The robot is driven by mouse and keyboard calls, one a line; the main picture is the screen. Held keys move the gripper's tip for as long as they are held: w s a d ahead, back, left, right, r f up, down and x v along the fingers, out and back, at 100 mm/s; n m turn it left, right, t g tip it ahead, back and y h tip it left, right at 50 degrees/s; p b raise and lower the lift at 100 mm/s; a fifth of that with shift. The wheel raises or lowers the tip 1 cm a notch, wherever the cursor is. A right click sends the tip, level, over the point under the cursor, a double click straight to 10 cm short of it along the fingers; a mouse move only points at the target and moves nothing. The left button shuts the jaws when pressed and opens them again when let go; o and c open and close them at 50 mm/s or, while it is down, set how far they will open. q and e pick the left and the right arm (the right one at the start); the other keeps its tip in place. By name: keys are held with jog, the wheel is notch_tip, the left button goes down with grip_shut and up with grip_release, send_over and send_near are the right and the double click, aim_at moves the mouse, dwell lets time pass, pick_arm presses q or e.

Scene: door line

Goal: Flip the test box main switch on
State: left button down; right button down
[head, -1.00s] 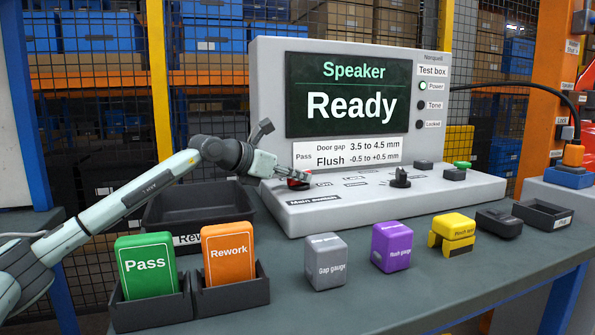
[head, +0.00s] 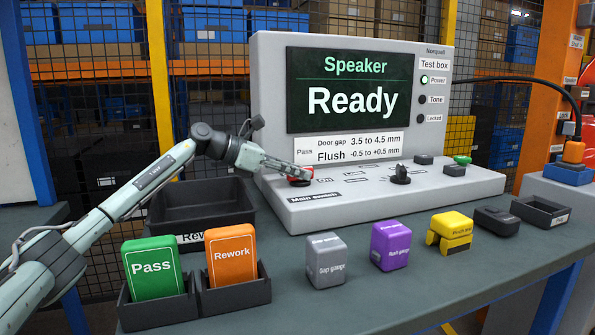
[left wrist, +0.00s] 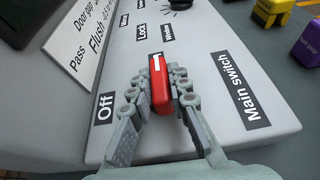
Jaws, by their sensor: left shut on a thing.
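The test box (head: 430,175) is a light grey console on the bench with a dark screen reading "Speaker Ready". Its main switch is a red lever (head: 297,183) at the console's left, behind the "Main switch" label (head: 314,197). My left gripper (head: 303,173) is closed around it. In the left wrist view the red lever (left wrist: 160,92), with a white mark on its end, stands between the fingers of my left gripper (left wrist: 157,85). The "Off" label (left wrist: 105,107) lies to its left there. The fingers partly hide the lever. My right gripper is not in view.
A black rework tray (head: 200,205) lies beneath my left arm. Green Pass (head: 153,268) and orange Rework (head: 231,255) cards stand in front. Grey (head: 325,262), purple (head: 390,247) and yellow (head: 450,233) blocks line the bench front. A black knob (head: 401,175) rises from the console.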

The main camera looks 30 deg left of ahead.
pick_arm(q)
jog(key=c, duration=1.4)
grip_release()
jog(key=shift+c, duration=0.2)
jog(key=v, duration=1.2)
jog(key=shift+s, duration=0.1)
